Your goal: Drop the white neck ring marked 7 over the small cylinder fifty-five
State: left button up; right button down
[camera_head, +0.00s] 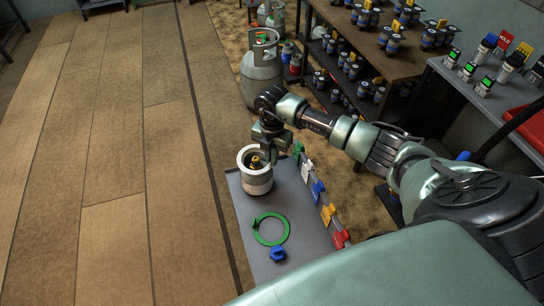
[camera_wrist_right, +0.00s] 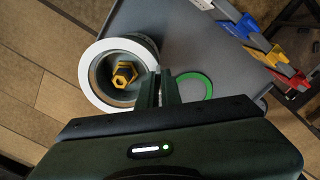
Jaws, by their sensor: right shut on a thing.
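The white neck ring (camera_head: 243,153) is at the top of a small pale cylinder (camera_head: 258,187) on the grey table. In the right wrist view the ring (camera_wrist_right: 91,75) encircles the brass valve (camera_wrist_right: 123,74), with the cylinder wall (camera_wrist_right: 143,43) below it. My right gripper (camera_head: 271,150) is above the cylinder's far right side. In the wrist view its fingers (camera_wrist_right: 157,88) are shut on the ring's edge. I cannot tell whether the ring rests on the cylinder or hangs just above it. The 7 and the cylinder's number are not readable. My left gripper is not in view.
A green ring (camera_head: 257,238) and a blue piece (camera_head: 278,254) lie nearer on the table (camera_head: 303,232). Coloured clips (camera_head: 318,190) line its right edge. A large gas cylinder (camera_head: 260,70) stands behind, beside shelves of small canisters. A red tray (camera_head: 524,124) is at right.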

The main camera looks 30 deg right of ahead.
jog(key=shift+f+b, duration=0.65)
jog(key=shift+f, duration=0.35)
jog(key=c, duration=1.5)
grip_release()
jog(key=shift+r, duration=0.1)
jog(key=shift+r+p, duration=3.15)
jog(key=shift+r, duration=0.55)
jog(key=shift+s+f, duration=0.1)
